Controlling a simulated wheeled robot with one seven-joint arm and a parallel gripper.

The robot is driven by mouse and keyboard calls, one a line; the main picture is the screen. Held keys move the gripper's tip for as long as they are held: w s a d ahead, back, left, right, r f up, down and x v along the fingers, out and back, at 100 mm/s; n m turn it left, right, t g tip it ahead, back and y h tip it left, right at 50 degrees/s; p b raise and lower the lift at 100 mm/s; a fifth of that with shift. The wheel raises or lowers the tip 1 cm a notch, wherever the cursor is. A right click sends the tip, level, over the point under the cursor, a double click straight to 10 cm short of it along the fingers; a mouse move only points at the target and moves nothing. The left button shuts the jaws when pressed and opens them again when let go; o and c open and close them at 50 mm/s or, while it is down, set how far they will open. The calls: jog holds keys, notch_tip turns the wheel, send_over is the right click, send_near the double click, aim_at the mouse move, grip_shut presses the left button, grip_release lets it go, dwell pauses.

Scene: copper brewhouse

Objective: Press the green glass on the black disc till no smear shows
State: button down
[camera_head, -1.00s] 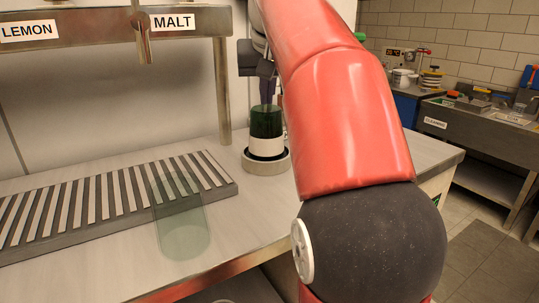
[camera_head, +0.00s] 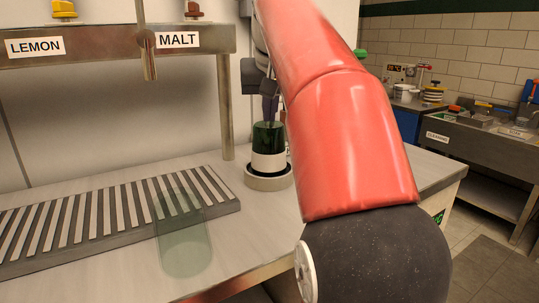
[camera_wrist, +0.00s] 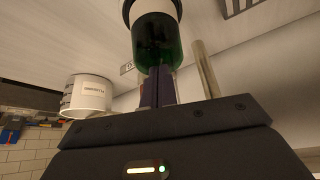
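The green glass (camera_head: 268,136) stands upright on the black disc (camera_head: 250,171), which sits in a pale round base (camera_head: 268,183) on the counter. A white band (camera_head: 268,162) covers its lower part; I cannot tell whether any smear is on it. My gripper (camera_head: 270,110) comes down from above, its two dark fingers close together at the glass's upper end. In the wrist view my gripper (camera_wrist: 157,88) looks shut on the green glass (camera_wrist: 157,42); the exact contact is hard to see. The disc is mostly hidden under the glass.
A slatted drip tray (camera_head: 100,222) lies left on the counter (camera_head: 130,275). A tap (camera_head: 148,55) hangs between the LEMON (camera_head: 35,47) and MALT (camera_head: 178,40) labels. A sink unit (camera_head: 490,150) is at right.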

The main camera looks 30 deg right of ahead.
jog(key=shift+f+b, duration=0.4)
jog(key=shift+f, duration=0.3)
dwell(1.1)
dwell(0.3)
jog(key=shift+r+p, duration=0.95)
jog(key=shift+r, duration=2.1)
jog(key=shift+r, duration=0.1)
jog(key=s+a+r+b, duration=0.1)
jog(key=s+a+r, duration=0.1)
jog(key=s, duration=0.4)
jog(key=s+a+r+b, duration=0.2)
jog(key=s+a, duration=0.1)
jog(key=s, duration=0.4)
jog(key=shift+s, duration=0.3)
jog(key=shift+a+r, duration=0.1)
